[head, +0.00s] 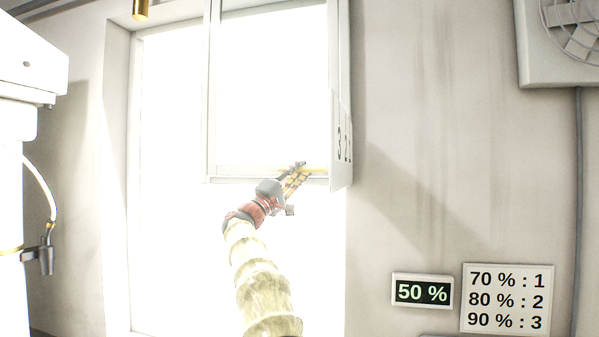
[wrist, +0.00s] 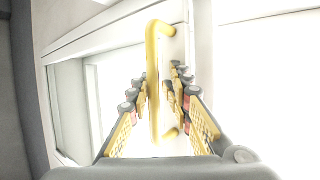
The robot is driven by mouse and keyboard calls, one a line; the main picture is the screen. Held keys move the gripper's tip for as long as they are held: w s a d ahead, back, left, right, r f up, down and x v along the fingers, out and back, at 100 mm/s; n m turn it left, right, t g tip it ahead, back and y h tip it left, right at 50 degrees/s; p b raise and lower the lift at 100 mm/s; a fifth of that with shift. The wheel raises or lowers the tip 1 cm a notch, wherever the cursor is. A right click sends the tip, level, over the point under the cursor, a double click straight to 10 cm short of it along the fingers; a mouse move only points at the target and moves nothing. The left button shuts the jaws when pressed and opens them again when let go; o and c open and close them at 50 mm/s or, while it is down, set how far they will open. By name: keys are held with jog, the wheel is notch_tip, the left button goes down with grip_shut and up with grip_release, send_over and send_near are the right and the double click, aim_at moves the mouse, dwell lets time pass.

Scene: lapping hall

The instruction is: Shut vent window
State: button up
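The vent window (head: 208,110) is a white-framed sash in the upper part of a bright window opening in the head view. Its lower rail stands out against the glare. How far it stands open is hard to tell. A yellow bar handle (wrist: 153,85) is on the white frame in the wrist view; it is washed out in the head view (head: 316,170). My gripper (head: 297,170) is at the sash's lower right corner. In the wrist view my gripper (wrist: 158,80) is open, with one finger on each side of the handle and gaps showing beside it.
A white plate with digits (head: 341,145) stands along the sash's right side. On the right wall are a display reading 50 % (head: 422,292), a sign pairing 70, 80 and 90 % with 1, 2 and 3 (head: 506,300), and a fan (head: 575,30). White equipment (head: 30,70) stands at left.

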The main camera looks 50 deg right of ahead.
jog(key=shift+w+f, duration=0.1)
jog(key=v, duration=1.1)
jog(key=shift+a+f, duration=0.15)
jog(key=shift+a, duration=0.25)
